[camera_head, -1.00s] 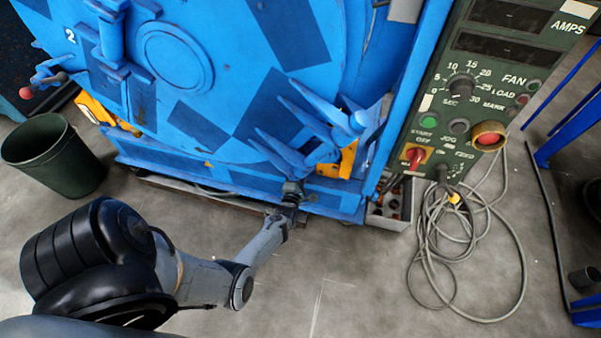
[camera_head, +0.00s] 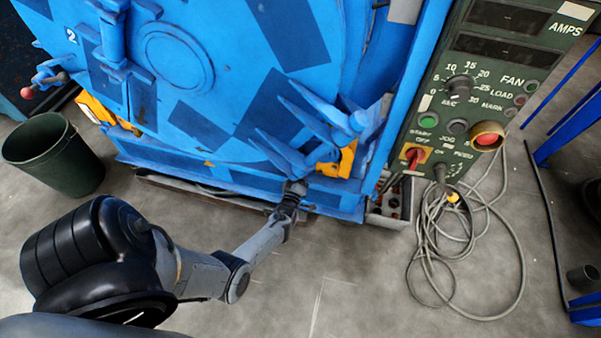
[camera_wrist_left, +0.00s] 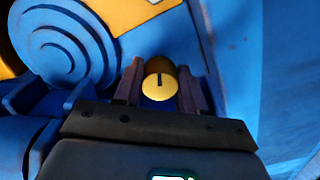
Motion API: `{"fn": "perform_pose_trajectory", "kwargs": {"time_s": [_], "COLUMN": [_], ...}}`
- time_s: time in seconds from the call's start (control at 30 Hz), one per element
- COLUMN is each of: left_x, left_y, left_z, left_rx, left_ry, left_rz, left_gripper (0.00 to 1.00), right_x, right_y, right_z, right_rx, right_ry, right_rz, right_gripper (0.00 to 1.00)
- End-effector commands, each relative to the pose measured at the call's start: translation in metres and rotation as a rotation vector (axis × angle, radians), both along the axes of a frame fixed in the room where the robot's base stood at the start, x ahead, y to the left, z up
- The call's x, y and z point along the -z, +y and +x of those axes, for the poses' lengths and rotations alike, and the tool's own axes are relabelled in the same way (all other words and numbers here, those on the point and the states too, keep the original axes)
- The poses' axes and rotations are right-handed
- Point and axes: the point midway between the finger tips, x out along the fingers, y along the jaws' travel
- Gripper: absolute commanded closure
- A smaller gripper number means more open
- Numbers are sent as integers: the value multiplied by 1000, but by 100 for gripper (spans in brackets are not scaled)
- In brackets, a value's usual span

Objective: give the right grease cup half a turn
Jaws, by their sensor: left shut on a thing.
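The grease cup (camera_wrist_left: 160,86) is a small brass-yellow round cap with a dark line on its face, in the left wrist view. The line runs roughly upright in that picture. My left gripper (camera_wrist_left: 161,78) is shut on the cup, with one brown finger on each side. In the head view, my left gripper (camera_head: 295,188) is at the lower front edge of the blue machine (camera_head: 240,178). The cup itself is hidden there. My right gripper is not in view.
Blue handwheel spokes (camera_head: 300,130) and a yellow bracket (camera_head: 340,160) are close above the gripper. A green control panel (camera_head: 470,100) is at the right, with coiled cable (camera_head: 435,245) below. A dark green bin (camera_head: 55,155) stands left. The floor in front is open.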

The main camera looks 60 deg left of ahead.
Motion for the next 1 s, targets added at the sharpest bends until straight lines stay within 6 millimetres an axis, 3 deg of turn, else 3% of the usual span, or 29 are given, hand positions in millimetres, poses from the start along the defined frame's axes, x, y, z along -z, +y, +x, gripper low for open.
{"fn": "perform_pose_trajectory", "kwargs": {"time_s": [1.0], "left_x": [4], "left_y": [1], "left_z": [-2], "left_rx": [2], "left_ry": [664], "left_rz": [684], "left_gripper": [90], "right_x": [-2], "right_y": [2], "right_z": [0], "right_rx": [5], "right_ry": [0], "right_rz": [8], "right_gripper": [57]}}
